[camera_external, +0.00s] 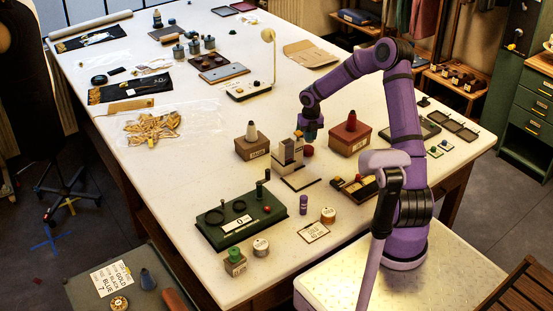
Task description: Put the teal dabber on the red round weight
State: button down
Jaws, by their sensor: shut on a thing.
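My gripper (311,129) points down over the middle of the table, just behind a grey block stand. It is shut on a small dark bluish thing at its tip, which looks like the teal dabber; the fingers hide most of it, and its colour is hard to tell. A dark red round piece (308,150), which appears to be the red round weight, sits just below the gripper, partly behind the grey stand (290,152). There seems to be a small gap between the held thing and the red piece.

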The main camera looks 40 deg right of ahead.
jog(key=shift+w, duration=0.45)
jog(key=shift+w+d+f, duration=0.1)
jog(key=shift+f, duration=1.7)
jog(key=shift+f, duration=0.15)
jog(key=c, duration=1)
grip_release()
